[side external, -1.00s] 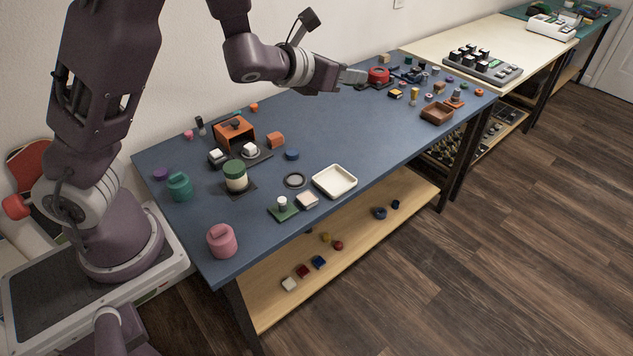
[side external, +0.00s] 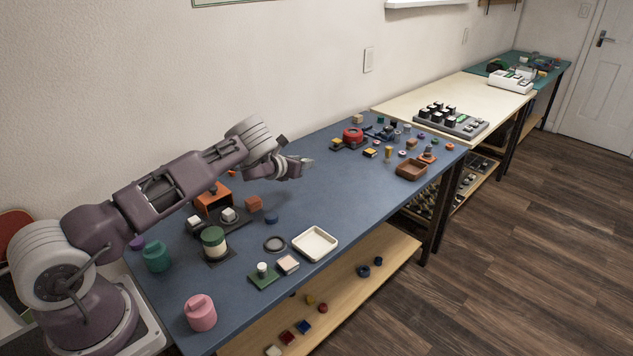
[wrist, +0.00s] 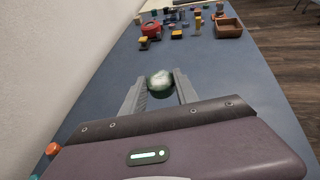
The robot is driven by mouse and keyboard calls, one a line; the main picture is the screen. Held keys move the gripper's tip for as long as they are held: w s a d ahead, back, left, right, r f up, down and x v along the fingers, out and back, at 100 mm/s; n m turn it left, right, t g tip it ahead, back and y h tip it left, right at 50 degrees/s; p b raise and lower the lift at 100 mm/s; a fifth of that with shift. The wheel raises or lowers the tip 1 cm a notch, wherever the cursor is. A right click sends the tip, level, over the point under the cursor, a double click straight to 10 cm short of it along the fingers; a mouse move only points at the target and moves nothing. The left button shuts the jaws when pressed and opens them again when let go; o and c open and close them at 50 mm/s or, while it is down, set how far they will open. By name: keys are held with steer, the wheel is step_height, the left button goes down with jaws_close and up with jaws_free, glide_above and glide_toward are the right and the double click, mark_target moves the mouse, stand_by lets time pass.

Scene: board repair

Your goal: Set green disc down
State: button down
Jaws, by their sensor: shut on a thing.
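My gripper (side external: 307,162) hangs above the blue bench in the side external view, right of the orange box. In the wrist view, my gripper (wrist: 160,90) has its two fingers on either side of a small round piece, shiny pale on top and dark green below, apparently the green disc (wrist: 160,84). It is held between the fingertips, with bare blue bench around it in the picture.
A red round thing (side external: 353,136) and a brown tray (side external: 411,171) lie farther off. The bench middle is clear.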

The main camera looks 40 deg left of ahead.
mark_target(301, 197)
steer(key=f, duration=1.1)
steer(key=shift+a, duration=0.25)
steer(key=shift+f, duration=0.1)
steer(key=c, duration=0.9)
jaws_free()
